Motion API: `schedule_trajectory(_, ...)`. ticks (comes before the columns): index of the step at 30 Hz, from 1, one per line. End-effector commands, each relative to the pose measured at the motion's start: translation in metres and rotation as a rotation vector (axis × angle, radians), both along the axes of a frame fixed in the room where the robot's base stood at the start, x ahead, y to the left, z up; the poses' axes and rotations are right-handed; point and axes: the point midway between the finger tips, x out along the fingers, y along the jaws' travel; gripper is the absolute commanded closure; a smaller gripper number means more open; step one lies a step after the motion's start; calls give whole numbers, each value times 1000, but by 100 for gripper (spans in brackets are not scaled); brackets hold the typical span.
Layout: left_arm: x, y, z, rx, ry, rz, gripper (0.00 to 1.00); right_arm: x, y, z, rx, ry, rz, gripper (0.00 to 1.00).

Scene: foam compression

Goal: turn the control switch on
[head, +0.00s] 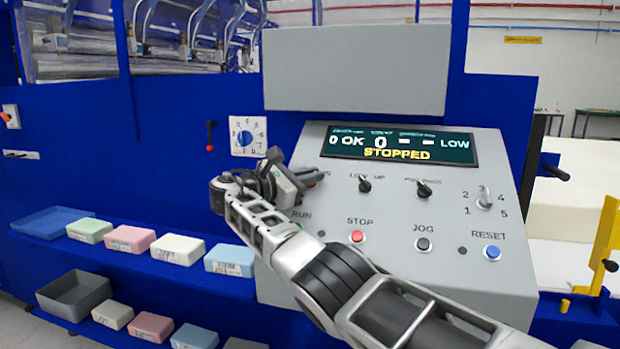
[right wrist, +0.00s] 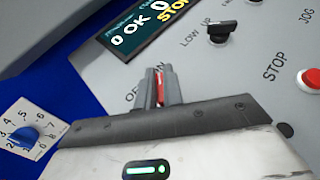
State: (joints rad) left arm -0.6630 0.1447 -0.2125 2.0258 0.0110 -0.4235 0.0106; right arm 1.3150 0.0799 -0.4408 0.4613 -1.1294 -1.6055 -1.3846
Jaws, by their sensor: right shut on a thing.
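The control panel (head: 470,262) is grey and slanted, with a display (head: 398,145) reading STOPPED in yellow. My right gripper (head: 298,180) is at the panel's upper left, over the control switch. In the right wrist view, the fingers (right wrist: 158,86) of my right gripper are closed together with a narrow red part, apparently of the control switch (right wrist: 158,88), between them. A partly covered label starting with "O" lies beside the fingers. The fingers hide most of the switch, so its position cannot be told. My left gripper is not in view.
Right of my gripper are the LOW/UP switch (head: 364,185), another black toggle (head: 424,190) and a numbered selector (head: 484,200). Below are the red STOP button (head: 357,236), black JOG button (head: 423,244) and blue RESET button (head: 493,252). A blue dial (head: 245,138) is at left.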

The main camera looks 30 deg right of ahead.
Motion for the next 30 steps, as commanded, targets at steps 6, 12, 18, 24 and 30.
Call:
schedule_trajectory(6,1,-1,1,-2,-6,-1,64,-1,1,-10,18,10,-13,100)
schedule_trajectory(12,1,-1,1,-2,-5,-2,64,-1,0,-10,18,9,-14,100)
schedule_trajectory(18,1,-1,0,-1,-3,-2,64,-1,0,-10,18,9,-14,75)
schedule_trajectory(24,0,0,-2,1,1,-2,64,0,0,-7,15,6,-13,69)
schedule_trajectory(30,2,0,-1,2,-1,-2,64,0,0,-4,12,2,-12,69)
